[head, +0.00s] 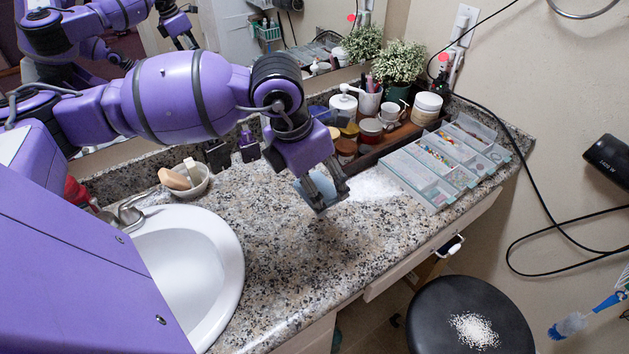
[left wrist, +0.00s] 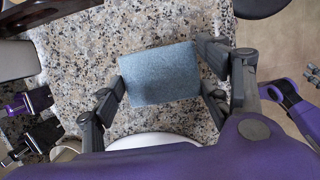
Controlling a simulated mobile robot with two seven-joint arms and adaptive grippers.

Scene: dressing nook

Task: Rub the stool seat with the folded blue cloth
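The folded blue cloth (head: 318,192) is a small blue-grey pad above the granite counter, and it fills the middle of the left wrist view (left wrist: 160,74). My left gripper (head: 322,188) has its fingers against two opposite sides of the cloth and grips it. In the left wrist view the fingers of this gripper (left wrist: 165,85) stand at the cloth's left and right edges. The round black stool seat (head: 440,318) is at the lower right, below counter height and apart from the cloth.
A white pile of grains (head: 474,330) lies on the seat. The granite counter (head: 290,255) is clear between the sink (head: 185,265) and a compartmented tray (head: 400,170). Jars, bottles and plants line the back. A drawer handle (head: 450,246) juts out near the stool.

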